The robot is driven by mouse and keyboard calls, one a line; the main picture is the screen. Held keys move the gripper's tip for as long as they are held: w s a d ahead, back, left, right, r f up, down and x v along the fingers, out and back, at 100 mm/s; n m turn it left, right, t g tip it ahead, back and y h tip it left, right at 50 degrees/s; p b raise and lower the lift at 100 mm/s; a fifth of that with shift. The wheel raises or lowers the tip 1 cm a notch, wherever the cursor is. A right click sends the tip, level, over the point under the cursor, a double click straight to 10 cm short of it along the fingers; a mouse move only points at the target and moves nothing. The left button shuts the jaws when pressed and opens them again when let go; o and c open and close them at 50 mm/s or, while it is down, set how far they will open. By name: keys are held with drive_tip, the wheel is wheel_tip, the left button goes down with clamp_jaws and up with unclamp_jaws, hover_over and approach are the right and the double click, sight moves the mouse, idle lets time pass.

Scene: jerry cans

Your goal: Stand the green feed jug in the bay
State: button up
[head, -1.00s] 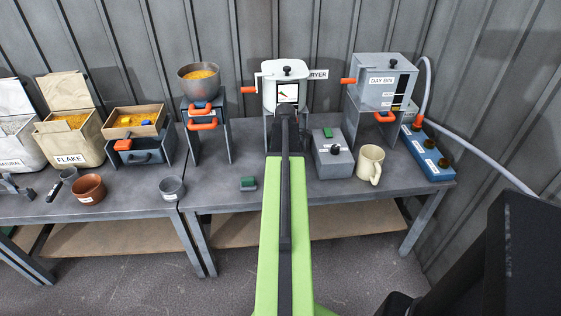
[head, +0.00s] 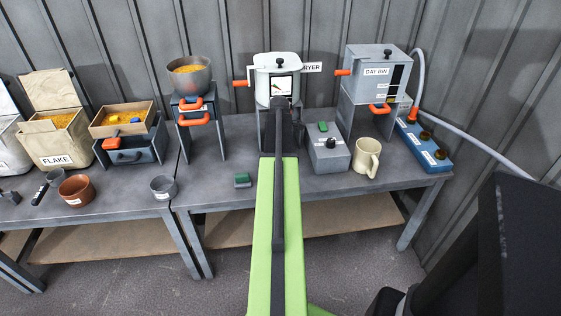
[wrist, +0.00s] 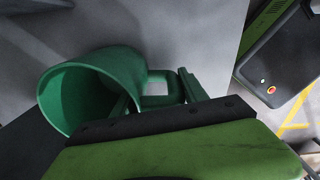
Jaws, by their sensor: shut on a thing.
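The green feed jug (wrist: 98,88) shows in the wrist view, its open mouth facing the lower left and its handle to the right. My gripper (wrist: 160,92) is shut on the jug's handle. I cannot tell which spot in the head view is the bay.
The dryer (head: 262,78) stands mid-bench. Right of it are a grey switch box (head: 327,155), a cream mug (head: 367,157) and the day bin (head: 377,75). The front bench (head: 225,197) has bare room.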

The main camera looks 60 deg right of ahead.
drive_tip(key=shift+f, duration=0.2)
drive_tip(key=o, duration=1.5)
drive_tip(key=shift+r, duration=0.1)
drive_tip(key=shift+s+d, duration=0.1)
wheel_tip(320, 180, up, 12)
drive_tip(key=p, duration=1.2)
drive_tip(key=shift+r, duration=0.25)
drive_tip(key=shift+f, duration=0.1)
